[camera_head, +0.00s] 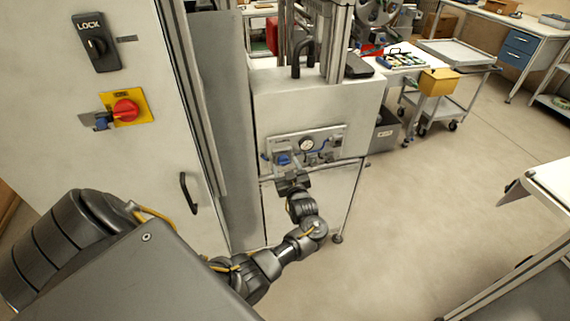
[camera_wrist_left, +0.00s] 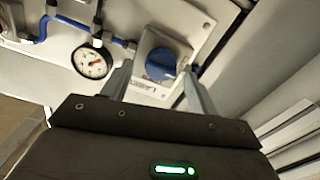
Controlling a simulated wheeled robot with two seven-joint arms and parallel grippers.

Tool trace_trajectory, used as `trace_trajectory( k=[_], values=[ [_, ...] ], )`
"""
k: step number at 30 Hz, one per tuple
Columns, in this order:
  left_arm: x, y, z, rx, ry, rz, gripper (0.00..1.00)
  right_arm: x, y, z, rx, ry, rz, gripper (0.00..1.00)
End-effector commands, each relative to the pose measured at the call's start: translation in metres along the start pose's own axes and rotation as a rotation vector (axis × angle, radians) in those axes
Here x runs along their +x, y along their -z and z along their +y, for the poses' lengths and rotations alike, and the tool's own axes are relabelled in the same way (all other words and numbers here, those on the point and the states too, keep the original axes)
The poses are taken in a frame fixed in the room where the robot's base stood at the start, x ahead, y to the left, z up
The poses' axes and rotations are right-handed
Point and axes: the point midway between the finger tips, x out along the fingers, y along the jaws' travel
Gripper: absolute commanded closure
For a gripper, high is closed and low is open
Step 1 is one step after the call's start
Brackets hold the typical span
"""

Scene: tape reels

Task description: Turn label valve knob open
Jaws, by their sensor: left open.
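The label valve knob (camera_head: 283,159) is a round blue knob on a pale square plate, at the left of a small panel (camera_head: 331,132) on the machine's front. In the left wrist view the blue knob (camera_wrist_left: 161,63) shows large, with a label under it. My left gripper (camera_head: 289,174) is just below and in front of the knob. In the wrist view its two fingers (camera_wrist_left: 154,90) are spread, one to each side of the knob's lower part. I cannot tell whether they touch it. My right gripper is not in view.
A round gauge (camera_head: 306,145) with blue tubing sits right of the knob; it also shows in the wrist view (camera_wrist_left: 92,63). A tall cabinet with a red switch (camera_head: 126,110) stands at left. A cart (camera_head: 437,92) is at back right. The middle floor is clear.

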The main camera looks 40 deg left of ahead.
Motion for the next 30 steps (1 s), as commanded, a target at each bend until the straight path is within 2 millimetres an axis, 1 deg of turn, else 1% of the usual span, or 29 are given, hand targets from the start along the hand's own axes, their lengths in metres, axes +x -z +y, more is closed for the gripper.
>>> trace_trajectory(
  k=[1,5,13,14,21,24,30],
  values=[
    [0.0052,0.0008,-0.0001,0.002,0.001,0.001,0.41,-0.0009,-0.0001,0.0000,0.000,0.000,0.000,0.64],
    [0.0122,0.0005,-0.0004,0.000,0.001,0.001,0.41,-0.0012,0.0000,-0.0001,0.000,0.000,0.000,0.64],
    [0.0134,-0.0001,-0.0005,0.000,0.000,0.000,0.41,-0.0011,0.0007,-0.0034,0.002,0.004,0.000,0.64],
    [0.0133,-0.0001,-0.0005,0.000,0.000,0.000,0.42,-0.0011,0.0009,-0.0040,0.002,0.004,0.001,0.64],
    [0.0131,-0.0002,-0.0005,0.000,0.001,0.000,0.73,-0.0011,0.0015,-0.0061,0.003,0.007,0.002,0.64],
    [0.0131,-0.0002,-0.0005,0.000,0.001,0.000,0.85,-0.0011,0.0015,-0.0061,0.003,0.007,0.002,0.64],
    [0.0130,0.0001,-0.0004,0.017,0.001,-0.001,0.85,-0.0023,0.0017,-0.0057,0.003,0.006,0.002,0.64]
  ],
)
